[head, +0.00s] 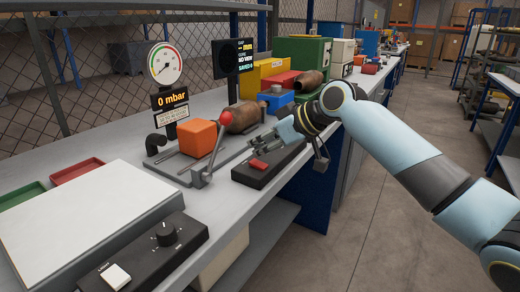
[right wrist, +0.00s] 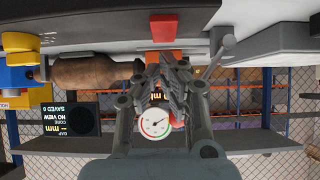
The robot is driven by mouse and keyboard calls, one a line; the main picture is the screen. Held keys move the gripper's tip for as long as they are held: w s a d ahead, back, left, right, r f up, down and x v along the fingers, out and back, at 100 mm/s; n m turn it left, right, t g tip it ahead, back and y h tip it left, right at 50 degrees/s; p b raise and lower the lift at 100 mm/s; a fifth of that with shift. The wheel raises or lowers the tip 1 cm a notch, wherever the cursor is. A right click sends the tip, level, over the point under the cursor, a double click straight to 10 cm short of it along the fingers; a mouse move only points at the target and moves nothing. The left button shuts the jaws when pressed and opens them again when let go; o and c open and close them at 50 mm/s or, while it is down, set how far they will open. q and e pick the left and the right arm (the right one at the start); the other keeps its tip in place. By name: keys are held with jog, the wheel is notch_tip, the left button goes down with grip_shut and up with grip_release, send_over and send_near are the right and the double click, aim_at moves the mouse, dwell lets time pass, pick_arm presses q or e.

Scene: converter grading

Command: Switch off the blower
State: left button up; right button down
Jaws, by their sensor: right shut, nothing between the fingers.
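A red rocker switch (head: 258,164) sits on a black box (head: 282,166) near the front edge of the bench; the frames do not show clearly which way it is tipped. My right gripper (head: 256,148) is shut and empty, just behind and above the switch; I cannot tell whether it touches. In the right wrist view the shut fingers (right wrist: 172,62) show near the red switch (right wrist: 162,28). The round gauge (head: 165,63) stands above a display (head: 170,100) that reads 0 mbar. My left gripper is out of view.
A black box with a knob (head: 166,234) and a white plate (head: 80,215) are at front left. Coloured boxes (head: 303,56) stand behind.

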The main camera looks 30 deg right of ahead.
jog(key=shift+f, duration=0.6)
jog(key=shift+w+r+p, duration=0.1)
jog(key=shift+p, duration=0.25)
jog(key=shift+w, duration=0.1)
jog(key=shift+f, duration=0.25)
